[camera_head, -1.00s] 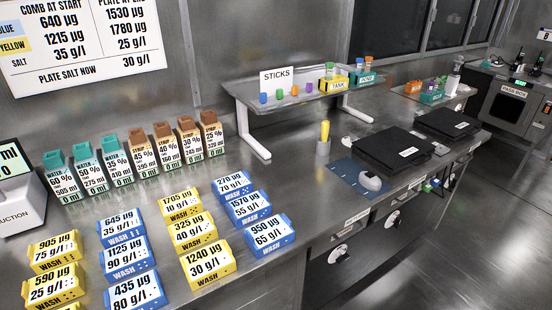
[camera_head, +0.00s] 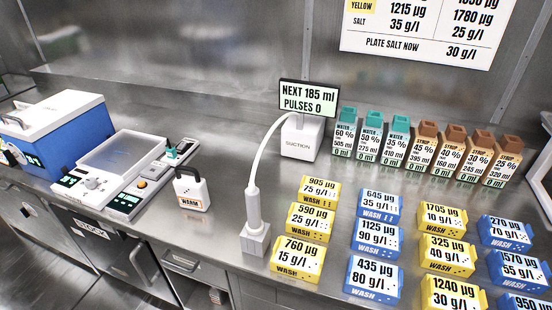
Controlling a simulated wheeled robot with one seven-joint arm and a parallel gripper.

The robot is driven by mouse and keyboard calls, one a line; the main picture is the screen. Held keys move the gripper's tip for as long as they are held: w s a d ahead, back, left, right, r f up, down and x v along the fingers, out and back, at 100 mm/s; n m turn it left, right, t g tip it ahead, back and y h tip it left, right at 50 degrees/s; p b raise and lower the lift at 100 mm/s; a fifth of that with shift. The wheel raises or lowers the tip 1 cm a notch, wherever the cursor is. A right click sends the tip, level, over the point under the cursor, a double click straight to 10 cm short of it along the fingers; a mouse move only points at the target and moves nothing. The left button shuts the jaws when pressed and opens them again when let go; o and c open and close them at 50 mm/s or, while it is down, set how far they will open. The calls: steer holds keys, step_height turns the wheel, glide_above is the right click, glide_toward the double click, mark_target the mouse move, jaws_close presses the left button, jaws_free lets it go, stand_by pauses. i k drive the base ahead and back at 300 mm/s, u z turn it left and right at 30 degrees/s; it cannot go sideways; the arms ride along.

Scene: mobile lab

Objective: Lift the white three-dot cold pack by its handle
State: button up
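A white pack with a handle on top (camera_head: 190,189) stands upright on the steel counter, left of the suction hose stand. Its orange-edged label appears to read "WARM". Small dark marks show on its face, too small to count surely. No pack that I can clearly read as cold is in view. My gripper is not in view.
A control unit with a clear-lidded tray (camera_head: 125,160) stands just left of the pack, and a blue and white cooler box (camera_head: 55,130) further left. The white hose stand (camera_head: 254,215) is close on the right. Yellow wash blocks (camera_head: 298,258) and blue ones (camera_head: 373,279) lie beyond.

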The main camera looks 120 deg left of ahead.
mark_target(191, 191)
steer(key=u, duration=3.3)
steer(key=k, duration=0.5)
steer(key=u, duration=2.3)
steer(key=i, duration=2.5)
steer(key=z, duration=0.2)
